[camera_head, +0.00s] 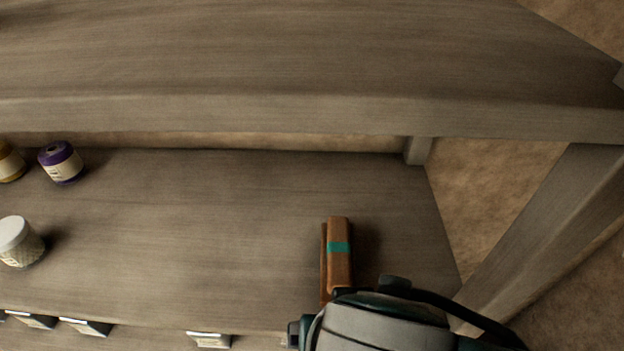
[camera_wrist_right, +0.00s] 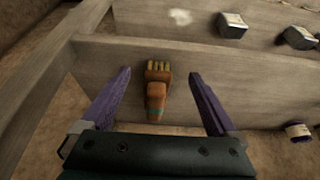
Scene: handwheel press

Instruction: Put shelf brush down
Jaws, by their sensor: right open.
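The shelf brush (camera_head: 340,265) is brown with a teal band and lies on the lower shelf (camera_head: 190,220), towards its right end. In the right wrist view the brush (camera_wrist_right: 157,92) shows its pale bristle tufts and orange-brown handle. My right gripper (camera_wrist_right: 160,73) is open, with one purple finger on each side of the brush and a visible gap to each. In the head view my right wrist covers the near end of the brush, and its fingers are hidden. My left gripper is not in view.
A purple-lidded jar (camera_head: 61,162), a yellowish jar (camera_head: 10,162) and a white-lidded jar (camera_head: 20,243) stand at the left. An upper shelf board (camera_head: 300,112) runs above. A slanted post (camera_head: 550,235) is at the right. The shelf's middle is clear.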

